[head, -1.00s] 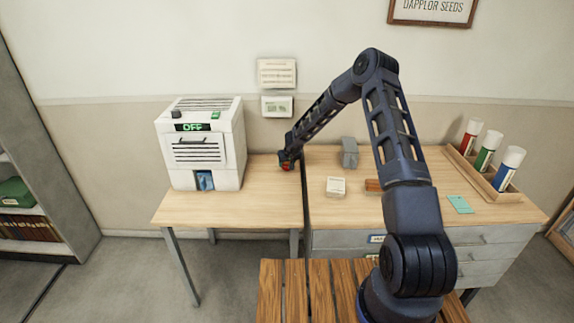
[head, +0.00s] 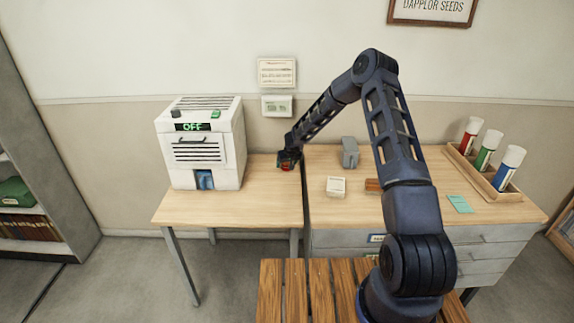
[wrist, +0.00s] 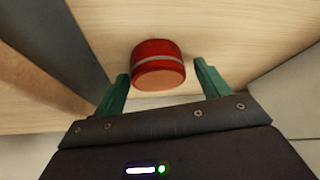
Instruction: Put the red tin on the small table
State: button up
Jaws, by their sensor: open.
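The red tin (head: 286,168) is at the right end of the small table (head: 235,208), close to the gap before the drawer desk. The wrist view shows the tin (wrist: 158,58) as a short red cylinder with a grey band, on pale wood. My gripper (head: 288,158) is over the tin and partly hides it in the head view. In the wrist view its two green fingers (wrist: 162,72) are apart, one on each side of the tin, with space showing between each finger and the tin.
A white machine (head: 203,150) reading OFF stands on the left part of the small table. The drawer desk (head: 420,222) to the right holds a white box (head: 335,187), a grey object (head: 350,153) and a tray of tubes (head: 468,170). A slatted wooden surface (head: 320,290) is in front.

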jog(key=v, duration=1.2)
jog(key=s+d+r+m+h, duration=0.1)
jog(key=s+d+r+h, duration=0.1)
jog(key=s+d+r, duration=0.6)
jog(key=s+d+r+h, duration=0.1)
jog(key=s+d+r, duration=0.4)
jog(key=r, duration=0.5)
jog(key=s+d+r+m+h, duration=0.15)
jog(key=s+d+r, duration=0.25)
jog(key=d+r, duration=0.5)
jog(key=s+d+r+m+g, duration=0.1)
jog(key=s+d+r, duration=0.15)
jog(key=s, duration=0.55)
jog(key=s+d+r, duration=0.2)
jog(key=s+r, duration=0.2)
jog(key=s, duration=0.4)
jog(key=s+y, duration=0.2)
jog(key=s, duration=1.5)
jog(key=shift+a+r+y, duration=0.2)
jog(key=shift+r+y, duration=0.15)
jog(key=shift+r, duration=0.05)
